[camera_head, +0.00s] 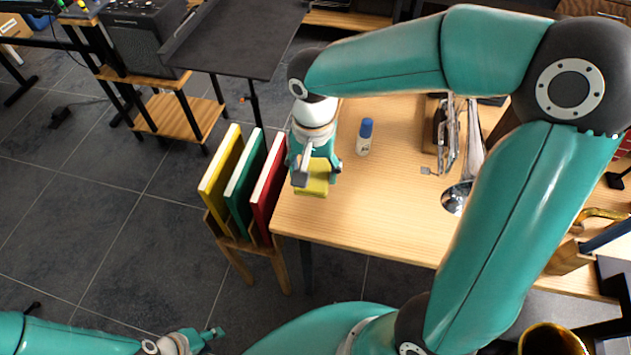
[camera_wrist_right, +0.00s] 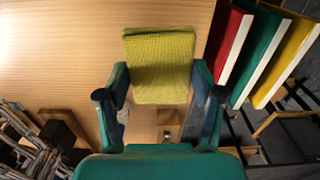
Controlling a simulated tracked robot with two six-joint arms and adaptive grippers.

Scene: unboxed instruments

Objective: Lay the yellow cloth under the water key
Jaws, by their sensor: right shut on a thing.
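The yellow cloth (camera_head: 312,188) is a folded pad at the table's left front edge. In the right wrist view the cloth (camera_wrist_right: 160,62) sits squarely between both fingers. My right gripper (camera_head: 314,176) is shut on it, and it also shows in the right wrist view (camera_wrist_right: 160,88). I cannot tell whether the cloth touches the table. A silver instrument (camera_head: 447,135) lies on the table to the right, its bell (camera_head: 457,197) near the front. Its water key is too small to make out. My left gripper (camera_head: 208,336) is low at the bottom left, away from the table; its opening is unclear.
A white bottle with a blue cap (camera_head: 364,137) stands on the table (camera_head: 385,215) between cloth and instrument. Yellow, green and red books (camera_head: 245,180) stand in a rack left of the table. My right arm hides part of the table's right side. A music stand (camera_head: 235,35) is behind.

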